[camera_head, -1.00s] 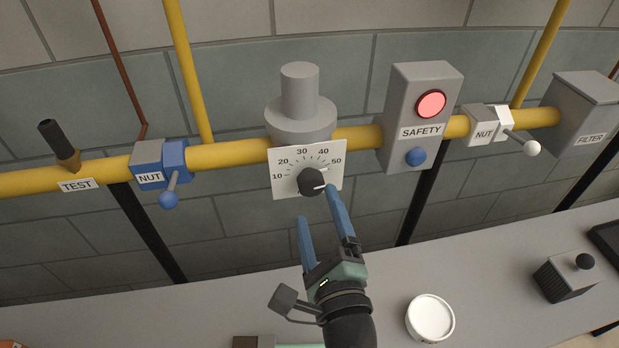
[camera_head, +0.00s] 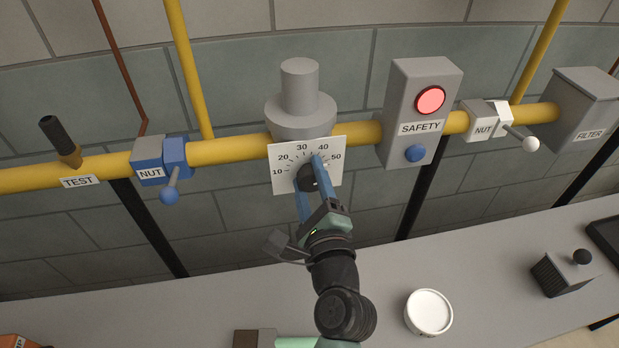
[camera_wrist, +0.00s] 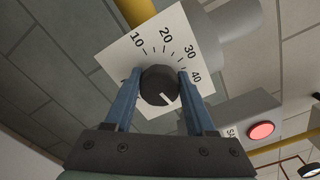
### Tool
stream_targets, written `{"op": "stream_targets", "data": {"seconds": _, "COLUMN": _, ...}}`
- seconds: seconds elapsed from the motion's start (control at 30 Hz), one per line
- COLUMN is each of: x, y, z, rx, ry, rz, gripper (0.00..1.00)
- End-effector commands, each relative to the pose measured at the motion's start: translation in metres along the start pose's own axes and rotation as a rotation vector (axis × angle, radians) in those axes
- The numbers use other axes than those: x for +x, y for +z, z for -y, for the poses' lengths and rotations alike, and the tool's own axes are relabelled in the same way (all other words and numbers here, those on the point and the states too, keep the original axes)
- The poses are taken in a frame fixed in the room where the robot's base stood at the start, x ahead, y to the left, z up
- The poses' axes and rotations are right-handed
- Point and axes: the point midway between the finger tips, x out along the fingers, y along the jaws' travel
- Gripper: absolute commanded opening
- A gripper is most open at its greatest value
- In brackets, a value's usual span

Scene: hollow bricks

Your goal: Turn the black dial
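The black dial (camera_wrist: 160,84) is a round knob on a white scale plate (camera_wrist: 128,50) marked 10 to 50. Its white pointer mark faces the lower right in the wrist view, near the plate's high end. In the head view the dial (camera_head: 306,184) is partly hidden by my fingers. My gripper (camera_head: 308,168) reaches up to the plate with its two blue fingers apart. In the wrist view the gripper (camera_wrist: 160,76) has one finger on each side of the dial, very close to it. Whether both fingers touch it is unclear.
A yellow pipe (camera_head: 235,149) runs behind the plate. A blue NUT valve (camera_head: 150,163) is left of it; the grey SAFETY box (camera_head: 402,90) with a red light is right. A white tub (camera_head: 428,312) and a grey box with a black knob (camera_head: 560,274) are on the bench.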

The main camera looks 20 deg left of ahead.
Motion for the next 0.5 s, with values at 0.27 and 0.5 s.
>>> {"op": "stream_targets", "data": {"seconds": 0.27, "x": -0.0003, "y": -0.0002, "z": -0.0002, "rx": 0.0, "ry": 0.001, "rz": 0.0, "gripper": 0.0}}
{"op": "stream_targets", "data": {"seconds": 0.5, "x": -0.0004, "y": -0.0008, "z": -0.0007, "rx": -0.024, "ry": 0.0, "rz": -0.001, "gripper": 0.0}}
